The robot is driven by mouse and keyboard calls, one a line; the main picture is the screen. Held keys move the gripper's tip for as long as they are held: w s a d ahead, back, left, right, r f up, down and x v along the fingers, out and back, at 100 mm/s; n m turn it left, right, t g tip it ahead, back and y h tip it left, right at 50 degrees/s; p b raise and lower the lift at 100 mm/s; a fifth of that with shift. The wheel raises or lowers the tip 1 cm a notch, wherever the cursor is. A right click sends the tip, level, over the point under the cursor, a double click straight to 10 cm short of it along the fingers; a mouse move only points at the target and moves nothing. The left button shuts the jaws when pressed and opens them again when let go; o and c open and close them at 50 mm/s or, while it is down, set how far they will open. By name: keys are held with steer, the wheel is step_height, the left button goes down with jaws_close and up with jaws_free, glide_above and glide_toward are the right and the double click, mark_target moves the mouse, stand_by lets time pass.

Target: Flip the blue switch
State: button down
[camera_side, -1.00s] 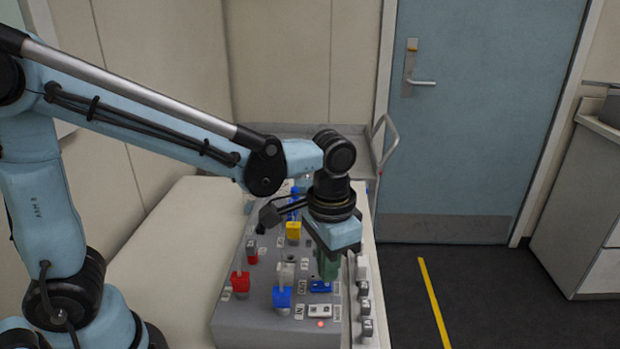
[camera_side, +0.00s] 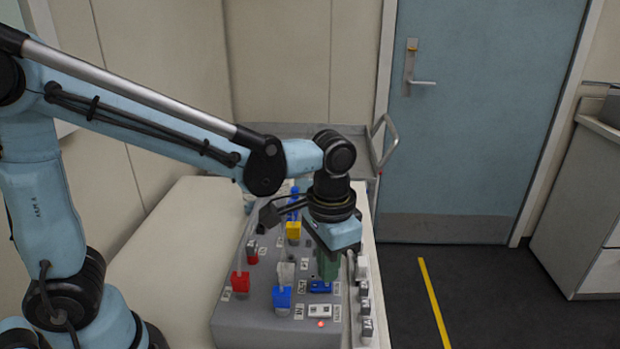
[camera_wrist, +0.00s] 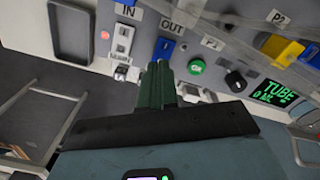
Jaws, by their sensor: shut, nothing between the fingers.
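The blue switch (camera_side: 320,286) is a small blue rocker on the right part of the grey control panel (camera_side: 258,325). It also shows in the wrist view (camera_wrist: 163,48), below the OUT label. My gripper (camera_side: 328,276) points down, with its green fingers shut and empty, right at the switch. In the wrist view the fingertips (camera_wrist: 158,66) are close to the switch's near end. I cannot tell whether they touch it. The fingers hide part of the switch's surroundings.
A white switch (camera_wrist: 123,38) with a red light (camera_wrist: 105,35) is beside the blue switch. A green button (camera_wrist: 196,66) and a black knob (camera_wrist: 235,80) lie on the other side. Blue (camera_side: 282,297), red (camera_side: 240,282) and yellow (camera_side: 293,230) valve handles stand nearby.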

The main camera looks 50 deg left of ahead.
steer(key=shift+f, duration=0.9)
stand_by(0.4)
steer(key=shift+r, duration=3.55)
steer(key=s+a+n+t, duration=0.1)
steer(key=a+t, duration=0.1)
steer(key=a, duration=0.1)
steer(key=s+a+n+t, duration=0.1)
steer(key=a+t, duration=0.1)
steer(key=a, duration=0.2)
steer(key=s+a+f+t, duration=0.1)
steer(key=a+t, duration=0.1)
steer(key=a, duration=0.1)
steer(key=shift+s+a+n, duration=0.15)
steer(key=shift+a+n, duration=0.05)
steer(key=shift+n, duration=0.2)
steer(key=shift+s+a+f+t, duration=0.15)
steer(key=shift+a+t, duration=0.3)
steer(key=shift+t, duration=0.15)
steer(key=c, duration=1.8)
jaws_free()
